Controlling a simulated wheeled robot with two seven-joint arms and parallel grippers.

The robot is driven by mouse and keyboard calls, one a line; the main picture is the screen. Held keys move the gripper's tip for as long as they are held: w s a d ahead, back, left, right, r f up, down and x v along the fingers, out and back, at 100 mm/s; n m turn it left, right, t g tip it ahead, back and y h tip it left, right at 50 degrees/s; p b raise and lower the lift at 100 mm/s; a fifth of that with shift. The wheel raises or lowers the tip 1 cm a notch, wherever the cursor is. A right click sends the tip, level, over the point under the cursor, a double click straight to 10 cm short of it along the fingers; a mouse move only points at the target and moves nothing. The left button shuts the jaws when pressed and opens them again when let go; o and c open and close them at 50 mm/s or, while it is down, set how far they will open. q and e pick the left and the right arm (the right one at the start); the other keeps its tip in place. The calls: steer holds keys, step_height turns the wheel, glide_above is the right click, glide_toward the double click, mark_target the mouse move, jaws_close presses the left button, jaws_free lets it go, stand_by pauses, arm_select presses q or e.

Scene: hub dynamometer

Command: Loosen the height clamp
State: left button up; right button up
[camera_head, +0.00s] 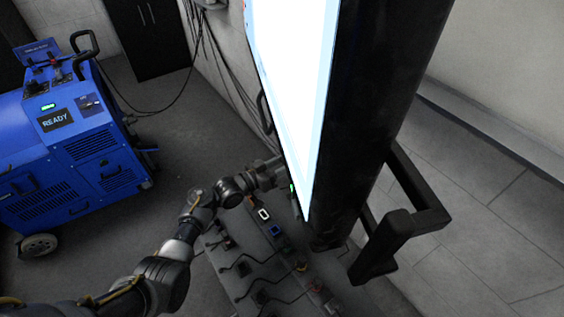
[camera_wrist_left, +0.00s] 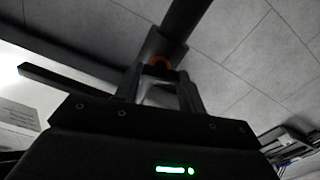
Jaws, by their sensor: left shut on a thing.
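In the head view my left arm reaches from the lower left to behind the bright screen. The screen hides the fingers and the clamp there. My right gripper is in neither view.
The tall screen (camera_head: 295,70) with its black housing (camera_head: 370,100) fills the upper middle. A black bar frame (camera_head: 415,215) juts out at its right. Tools and cables lie on a grey surface (camera_head: 225,262) below. A blue machine (camera_head: 75,150) reading READY stands left, with free floor between.

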arm_select(q)
steer(key=shift+f+n+p, duration=0.1)
steer(key=shift+n+p, duration=2.15)
steer(key=shift+n, duration=5.15)
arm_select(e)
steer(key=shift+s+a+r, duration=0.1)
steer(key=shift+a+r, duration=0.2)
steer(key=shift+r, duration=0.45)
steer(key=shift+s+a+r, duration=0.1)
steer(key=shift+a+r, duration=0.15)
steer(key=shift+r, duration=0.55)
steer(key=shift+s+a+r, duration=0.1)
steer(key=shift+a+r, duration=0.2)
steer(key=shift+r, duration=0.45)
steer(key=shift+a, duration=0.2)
arm_select(q)
steer(key=o, duration=1)
steer(key=shift+w, duration=0.1)
steer(key=shift+a, duration=0.1)
